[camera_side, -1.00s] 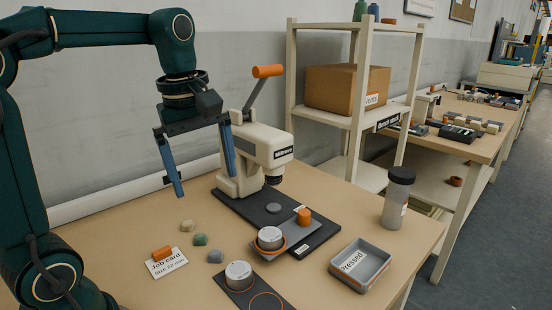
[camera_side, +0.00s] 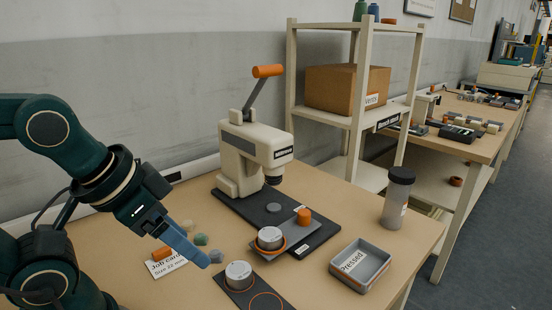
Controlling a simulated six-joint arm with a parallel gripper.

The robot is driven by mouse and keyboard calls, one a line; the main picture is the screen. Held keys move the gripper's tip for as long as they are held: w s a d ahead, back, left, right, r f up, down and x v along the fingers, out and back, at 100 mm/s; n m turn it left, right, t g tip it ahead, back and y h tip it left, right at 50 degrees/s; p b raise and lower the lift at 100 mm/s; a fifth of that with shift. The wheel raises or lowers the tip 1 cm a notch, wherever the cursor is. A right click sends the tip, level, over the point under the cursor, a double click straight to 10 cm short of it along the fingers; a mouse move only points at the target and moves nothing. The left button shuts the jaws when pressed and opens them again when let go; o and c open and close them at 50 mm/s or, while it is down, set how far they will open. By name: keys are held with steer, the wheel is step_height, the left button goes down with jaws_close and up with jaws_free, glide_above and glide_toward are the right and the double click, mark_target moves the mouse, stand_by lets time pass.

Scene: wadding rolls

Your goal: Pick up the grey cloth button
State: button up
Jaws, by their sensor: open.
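The grey cloth button (camera_side: 217,256) lies on the table, a small rounded lump at the near end of a short row with a green one (camera_side: 201,239) and a beige one (camera_side: 187,225). My gripper (camera_side: 203,261) reaches down from the left at a slant. Its blue fingertip shows just left of the grey button and overlaps its edge in the picture. I cannot tell whether they touch. Only one finger shows clearly; the other seems hidden behind it. The gripper is open and nothing is seen in it.
The job card (camera_side: 172,266) with an orange piece (camera_side: 161,253) lies beneath the gripper. A dark plate with a die (camera_side: 239,275) is close to the right. The cream press (camera_side: 250,155) stands behind, and the "Pressed" tray (camera_side: 360,265) and a lidded jar (camera_side: 397,200) stand farther right.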

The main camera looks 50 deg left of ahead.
steer(key=n+g, duration=0.5)
steer(key=g, duration=0.1)
glide_above(215, 252)
step_height(215, 252, down, 11)
steer(key=shift+d+r, duration=0.1)
steer(key=shift+r, duration=0.1)
steer(key=shift+f, duration=2.45)
jaws_close()
